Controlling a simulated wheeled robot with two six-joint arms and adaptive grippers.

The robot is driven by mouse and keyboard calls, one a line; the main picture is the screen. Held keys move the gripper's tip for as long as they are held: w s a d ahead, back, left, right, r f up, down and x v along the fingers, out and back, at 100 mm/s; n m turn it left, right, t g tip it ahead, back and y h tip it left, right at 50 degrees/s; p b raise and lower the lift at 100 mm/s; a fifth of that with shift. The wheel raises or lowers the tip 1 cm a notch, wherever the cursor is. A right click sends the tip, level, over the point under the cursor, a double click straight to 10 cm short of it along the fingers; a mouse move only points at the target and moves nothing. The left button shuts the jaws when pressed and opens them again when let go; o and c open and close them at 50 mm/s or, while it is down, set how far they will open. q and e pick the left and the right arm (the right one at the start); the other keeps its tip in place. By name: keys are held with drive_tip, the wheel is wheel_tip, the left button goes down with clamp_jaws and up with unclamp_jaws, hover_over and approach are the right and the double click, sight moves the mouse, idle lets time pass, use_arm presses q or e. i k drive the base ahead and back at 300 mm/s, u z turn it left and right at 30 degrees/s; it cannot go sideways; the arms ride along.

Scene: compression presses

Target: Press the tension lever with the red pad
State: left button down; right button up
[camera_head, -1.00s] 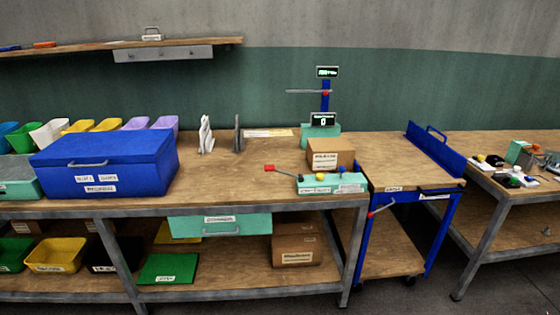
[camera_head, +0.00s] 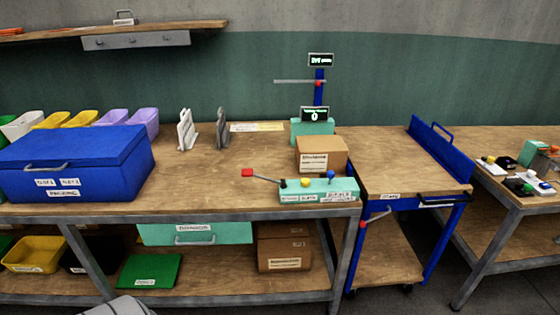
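A lever with a red pad (camera_head: 247,173) sticks out to the left from a teal control box (camera_head: 318,191) at the front right of the wooden bench. The box also carries black, yellow and blue knobs on top and small labels on its front. A thin dark rod joins the red pad to the box. Another lever with a small red end (camera_head: 363,224) is on the blue cart's front left. Neither of my grippers shows in the head view. A grey rounded shape at the bottom edge may be part of my arm.
A cardboard box (camera_head: 321,155) stands right behind the control box. A blue toolbox (camera_head: 76,163) is on the left of the bench (camera_head: 215,195). A teal stand with two displays (camera_head: 312,129) is at the back. A blue cart (camera_head: 400,165) adjoins on the right. Bench space left of the red pad is clear.

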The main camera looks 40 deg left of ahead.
sight(245, 173)
drive_tip(key=u, duration=0.25)
drive_tip(key=i, duration=0.85)
drive_tip(key=u, duration=0.65)
